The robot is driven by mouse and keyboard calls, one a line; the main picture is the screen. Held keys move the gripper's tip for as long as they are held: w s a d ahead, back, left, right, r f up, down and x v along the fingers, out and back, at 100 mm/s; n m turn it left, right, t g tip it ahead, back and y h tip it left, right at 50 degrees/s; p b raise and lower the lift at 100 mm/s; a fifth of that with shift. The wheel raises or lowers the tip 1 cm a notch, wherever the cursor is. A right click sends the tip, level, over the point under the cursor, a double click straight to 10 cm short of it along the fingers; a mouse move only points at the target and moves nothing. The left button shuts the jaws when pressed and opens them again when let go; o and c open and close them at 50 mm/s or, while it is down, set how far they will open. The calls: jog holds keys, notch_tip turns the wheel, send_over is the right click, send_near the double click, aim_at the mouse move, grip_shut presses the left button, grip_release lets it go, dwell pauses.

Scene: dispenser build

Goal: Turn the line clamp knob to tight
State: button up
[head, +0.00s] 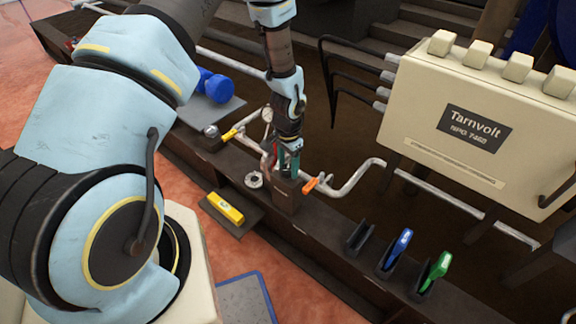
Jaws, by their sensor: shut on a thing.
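My gripper (288,167) points down over a dark block (285,197) on the long dark bench, beside the pale pipe. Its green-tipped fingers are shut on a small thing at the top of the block. This appears to be the line clamp knob, but the fingers hide most of it, so its turn position cannot be read. A bit of red shows just left of the fingers.
An orange valve handle (311,185) is close on the right, a yellow handle (229,134) on the left. A round gauge (267,114) stands behind. A yellow block (226,208), blue and green tools in holders (400,243), and a cream Tarnvolt box (470,125) are around.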

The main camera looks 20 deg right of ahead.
aim_at(288, 168)
dwell(0.4)
jog(key=o, duration=1.4)
jog(key=shift+r, duration=0.1)
notch_tip(288, 168, up, 11)
jog(key=shift+f, duration=0.2)
jog(key=shift+r, duration=0.1)
